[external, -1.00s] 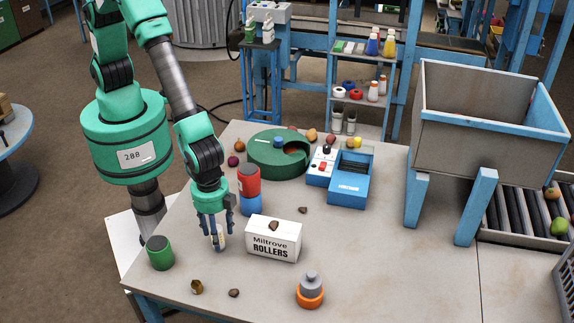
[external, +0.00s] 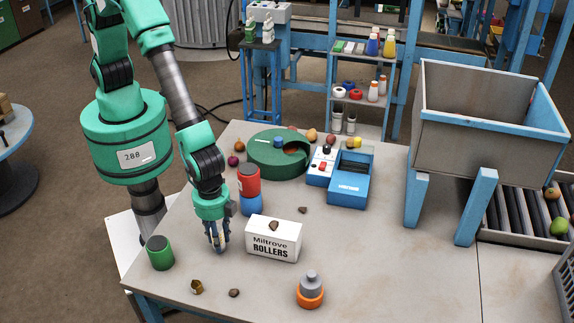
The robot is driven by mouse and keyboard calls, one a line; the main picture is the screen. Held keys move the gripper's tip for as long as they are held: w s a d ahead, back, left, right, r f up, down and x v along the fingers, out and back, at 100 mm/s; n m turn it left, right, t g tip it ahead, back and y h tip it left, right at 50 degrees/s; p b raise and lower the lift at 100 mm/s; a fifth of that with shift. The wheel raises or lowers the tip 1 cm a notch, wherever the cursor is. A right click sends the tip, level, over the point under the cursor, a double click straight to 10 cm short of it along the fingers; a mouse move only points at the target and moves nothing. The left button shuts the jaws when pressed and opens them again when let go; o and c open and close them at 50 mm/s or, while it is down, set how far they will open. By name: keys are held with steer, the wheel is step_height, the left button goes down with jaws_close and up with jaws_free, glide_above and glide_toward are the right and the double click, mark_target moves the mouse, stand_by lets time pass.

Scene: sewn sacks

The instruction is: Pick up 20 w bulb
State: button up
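My gripper (external: 218,243) points straight down over the table's left part, its fingertips low near the tabletop. It is just left of a white box marked "Miltrove ROLLERS" (external: 273,239). The fingers stand around a small pale object, most of which they hide. I cannot tell whether this is the 20 w bulb, or whether the fingers press on it. No other thing in view can be made out as the bulb.
A red can on a blue one (external: 249,182) stands close behind my gripper. A green can (external: 160,253) is to the left. A brown stone lies on the white box. An orange and grey item (external: 310,290) stands at the front.

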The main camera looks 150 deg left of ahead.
steer(key=c, duration=0.3)
steer(key=shift+r, duration=0.1)
steer(key=shift+r, duration=0.75)
step_height(320, 180, up, 2)
steer(key=shift+r, duration=0.1)
steer(key=s+d, duration=0.1)
steer(key=s, duration=0.9)
steer(key=s+d+r, duration=0.1)
steer(key=s, duration=0.4)
steer(key=shift+s+d+r, duration=0.1)
steer(key=shift+s+d, duration=0.25)
steer(key=shift+s, duration=0.05)
